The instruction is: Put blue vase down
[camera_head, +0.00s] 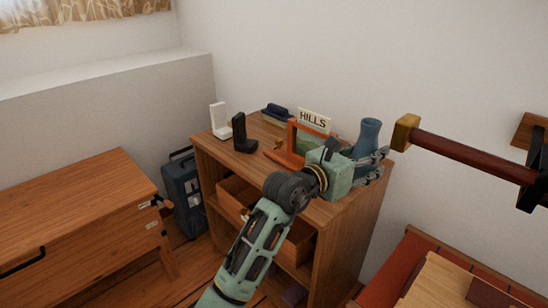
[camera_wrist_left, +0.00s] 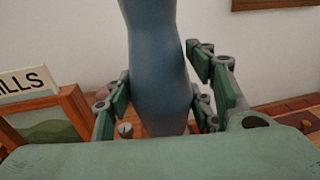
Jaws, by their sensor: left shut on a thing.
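The blue vase (camera_head: 368,136) is upright at the right end of the wooden cabinet top (camera_head: 262,160). My left gripper (camera_head: 372,165) reaches in from the front and is shut on it. In the left wrist view the vase (camera_wrist_left: 157,70) stands between the two green fingers of my left gripper (camera_wrist_left: 160,98). The vase's base is hidden behind the gripper, so I cannot tell whether it touches the cabinet top. My right gripper is not in view.
An orange-framed picture (camera_head: 292,143) and a HILLS sign (camera_head: 314,119) stand just left of the vase. A black stand (camera_head: 241,134), a white stand (camera_head: 220,121) and dark books (camera_head: 277,113) are further left. A dark red bar with a brass end (camera_head: 407,132) is at the right.

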